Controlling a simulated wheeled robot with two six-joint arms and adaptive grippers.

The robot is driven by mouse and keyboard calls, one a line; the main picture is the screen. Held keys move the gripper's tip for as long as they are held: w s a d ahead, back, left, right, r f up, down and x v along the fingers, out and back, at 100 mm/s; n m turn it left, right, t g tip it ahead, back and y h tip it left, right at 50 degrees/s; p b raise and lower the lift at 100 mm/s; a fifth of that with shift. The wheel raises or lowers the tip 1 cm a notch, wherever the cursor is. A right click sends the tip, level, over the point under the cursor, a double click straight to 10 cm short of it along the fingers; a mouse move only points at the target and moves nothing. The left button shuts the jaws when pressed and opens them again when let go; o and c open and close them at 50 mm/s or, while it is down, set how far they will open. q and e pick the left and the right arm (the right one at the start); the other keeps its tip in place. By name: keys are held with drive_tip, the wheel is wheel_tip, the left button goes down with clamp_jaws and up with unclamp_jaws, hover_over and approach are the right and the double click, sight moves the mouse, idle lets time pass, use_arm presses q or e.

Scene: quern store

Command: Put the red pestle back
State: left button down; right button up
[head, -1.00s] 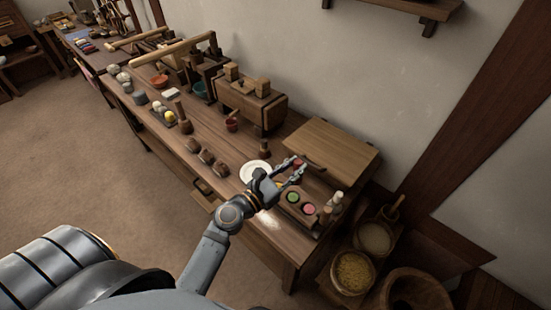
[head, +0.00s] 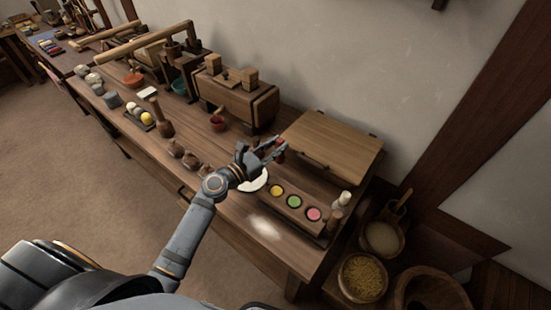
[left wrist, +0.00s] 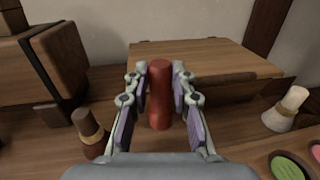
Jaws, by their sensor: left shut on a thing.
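My left gripper (head: 268,150) is above the workbench, in front of the lidded wooden box. It is shut on the red pestle (left wrist: 160,95). The left wrist view shows the pestle upright between both fingers; in the head view only a small red part shows at the fingertips. A small red mortar (head: 218,121) stands on the bench left of the gripper. A brown pestle (left wrist: 90,135) and a white pestle (left wrist: 288,108) stand on either side of the gripper in the left wrist view. My right gripper is not in view.
The lidded box (head: 335,143) is close behind the gripper. A wooden chest (head: 235,92) stands back left. Bowls stand beyond the bench's right end.

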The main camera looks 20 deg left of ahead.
use_arm(q)
drive_tip(key=shift+w+a+f, duration=0.15)
drive_tip(key=shift+w+f, duration=0.25)
drive_tip(key=shift+f, duration=0.25)
drive_tip(key=shift+w+a+f, duration=0.1)
drive_tip(key=shift+w+a, duration=0.05)
drive_tip(key=f, duration=0.1)
drive_tip(key=f+b, duration=0.2)
drive_tip(key=shift+w+a+f, duration=0.1)
drive_tip(key=shift+w+f, duration=0.25)
drive_tip(key=shift+f, duration=0.15)
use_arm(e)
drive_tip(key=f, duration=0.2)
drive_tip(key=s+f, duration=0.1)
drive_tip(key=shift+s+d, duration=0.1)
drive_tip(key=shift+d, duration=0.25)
